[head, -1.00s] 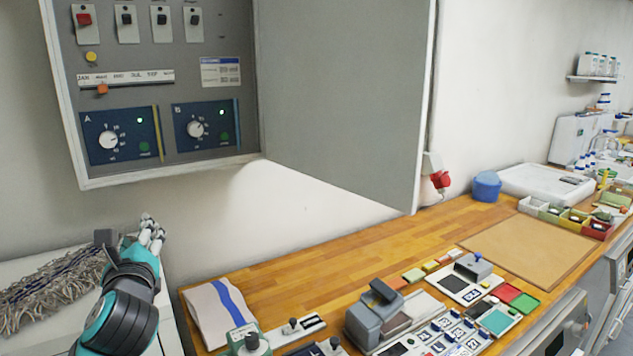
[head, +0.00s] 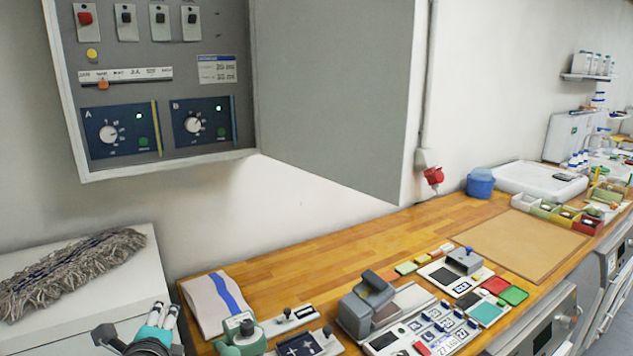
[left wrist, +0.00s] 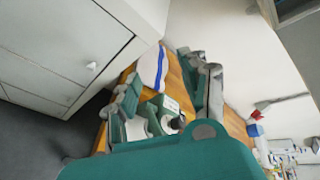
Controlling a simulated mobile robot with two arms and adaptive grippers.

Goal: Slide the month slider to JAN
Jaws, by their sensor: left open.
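The month slider is an orange knob (head: 103,85) on a pale label strip (head: 126,75) inside the grey wall cabinet, in the head view. The knob sits near the left end, about under the second label, right of the leftmost one. The labels are small and blurred. My left gripper (head: 137,328) is at the bottom left of the head view, well below the cabinet and clear of the slider. It is open and empty; its spread fingers also show in the left wrist view (left wrist: 168,85). The slider is not seen there. My right gripper is not in view.
The cabinet door (head: 335,90) stands open to the right of the panel. Dial units (head: 120,130) lie below the slider, and a yellow button (head: 92,53) is above it. A mop head (head: 70,272) lies on the white cabinet. The wooden bench (head: 330,250) holds several devices.

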